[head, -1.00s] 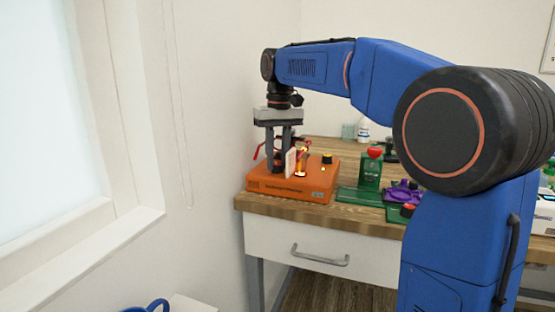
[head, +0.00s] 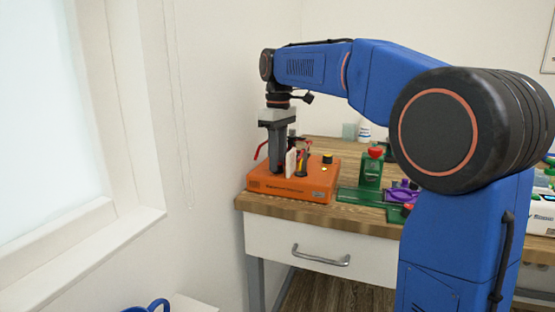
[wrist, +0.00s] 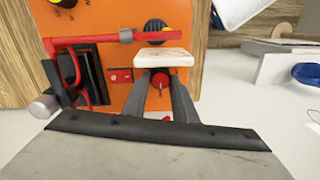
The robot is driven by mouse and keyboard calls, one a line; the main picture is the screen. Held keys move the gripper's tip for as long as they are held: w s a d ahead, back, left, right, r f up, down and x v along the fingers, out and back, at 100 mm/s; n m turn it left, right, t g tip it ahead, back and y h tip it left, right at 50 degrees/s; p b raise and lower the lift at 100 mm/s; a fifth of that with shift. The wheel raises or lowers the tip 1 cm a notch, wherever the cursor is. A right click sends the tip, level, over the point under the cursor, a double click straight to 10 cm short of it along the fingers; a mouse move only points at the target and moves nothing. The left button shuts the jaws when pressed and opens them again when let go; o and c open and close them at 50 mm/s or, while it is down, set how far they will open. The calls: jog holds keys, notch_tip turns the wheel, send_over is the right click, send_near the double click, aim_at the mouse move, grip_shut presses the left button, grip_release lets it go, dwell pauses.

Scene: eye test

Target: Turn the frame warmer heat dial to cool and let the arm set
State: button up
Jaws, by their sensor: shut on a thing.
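The frame warmer is an orange box (head: 318,196) at the left end of the bench; its orange top (wrist: 105,18) fills much of the wrist view. My gripper (head: 278,170) points down over its left part. In the wrist view, my gripper (wrist: 160,88) is shut on a small round dial (wrist: 160,78) with a red top, apparently the heat dial; its setting is not readable. A red arm (wrist: 95,42) crosses above the warmer, and its red end (head: 260,149) shows left of my gripper. A pale upright plate (head: 291,163) stands close beside the fingers.
A black-and-yellow knob (head: 327,158) stands on the warmer's right part. The wall is close on the left. A drawer handle (head: 320,258) projects in front.

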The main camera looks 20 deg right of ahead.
dwell(0.5)
jog(key=o, duration=1)
jog(key=shift+o, duration=0.2)
